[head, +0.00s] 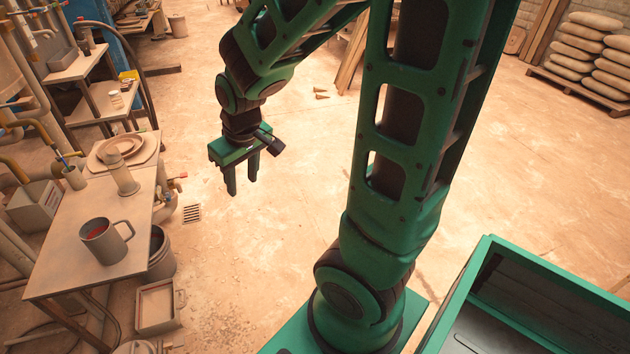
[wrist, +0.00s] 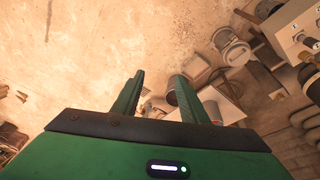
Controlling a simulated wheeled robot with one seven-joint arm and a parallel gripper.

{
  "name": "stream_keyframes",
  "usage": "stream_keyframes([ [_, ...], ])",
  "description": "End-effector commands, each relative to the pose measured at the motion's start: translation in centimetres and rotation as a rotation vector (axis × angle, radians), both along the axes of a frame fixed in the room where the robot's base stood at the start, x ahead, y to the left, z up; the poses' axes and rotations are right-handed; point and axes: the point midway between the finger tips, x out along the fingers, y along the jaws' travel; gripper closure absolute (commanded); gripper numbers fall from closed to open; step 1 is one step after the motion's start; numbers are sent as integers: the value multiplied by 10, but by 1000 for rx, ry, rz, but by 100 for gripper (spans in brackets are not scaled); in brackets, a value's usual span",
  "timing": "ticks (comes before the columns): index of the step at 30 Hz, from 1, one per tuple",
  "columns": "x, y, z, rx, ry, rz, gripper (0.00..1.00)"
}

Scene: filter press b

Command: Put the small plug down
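My gripper (head: 243,183) hangs over open floor to the right of the workbench, fingers pointing down. It also shows in the wrist view (wrist: 158,76), where its two fingers stand apart. I see no plug between the fingers in either view. I cannot pick out a small plug anywhere with certainty. Two small brown pointed pieces (head: 320,92) lie on the floor beyond the gripper, too small to identify.
Sacks (head: 590,45) lie at the back right. The middle floor is clear.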

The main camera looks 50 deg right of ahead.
Motion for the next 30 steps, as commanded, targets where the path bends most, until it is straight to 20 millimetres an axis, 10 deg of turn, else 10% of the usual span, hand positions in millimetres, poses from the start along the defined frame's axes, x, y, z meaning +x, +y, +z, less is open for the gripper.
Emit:
stream_keyframes([
  [6, -103, -60, 36, 41, 133, -304, 60],
  [12, -175, -72, 53, 98, 227, -494, 60],
  [30, -199, -72, 58, 122, 264, -555, 60],
])
